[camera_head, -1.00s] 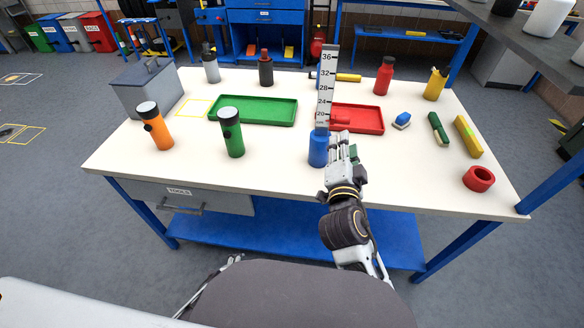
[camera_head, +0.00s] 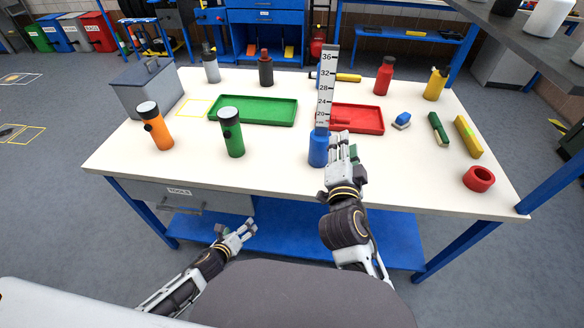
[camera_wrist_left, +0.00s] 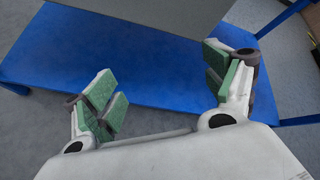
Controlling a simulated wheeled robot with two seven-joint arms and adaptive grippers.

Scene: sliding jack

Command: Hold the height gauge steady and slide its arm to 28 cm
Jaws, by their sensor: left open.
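The height gauge (camera_head: 326,88) stands upright near the middle front of the table, with a white numbered scale on a blue base (camera_head: 318,150). A red piece (camera_head: 340,121), apparently its arm, shows beside the scale near the 20 mark, hard to separate from the red tray behind. My right gripper (camera_head: 343,146) is at the right side of the blue base; whether its fingers close on it cannot be told. My left gripper (camera_head: 244,232) is open and empty, low in front of the table; its spread green-padded fingers show in the left wrist view (camera_wrist_left: 165,95).
Green tray (camera_head: 252,123) and red tray (camera_head: 368,119) lie behind. Orange (camera_head: 157,128) and green (camera_head: 231,135) flashlights stand left of the gauge. A red ring (camera_head: 479,179) lies at right. The front table edge is between my left gripper and the tabletop.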

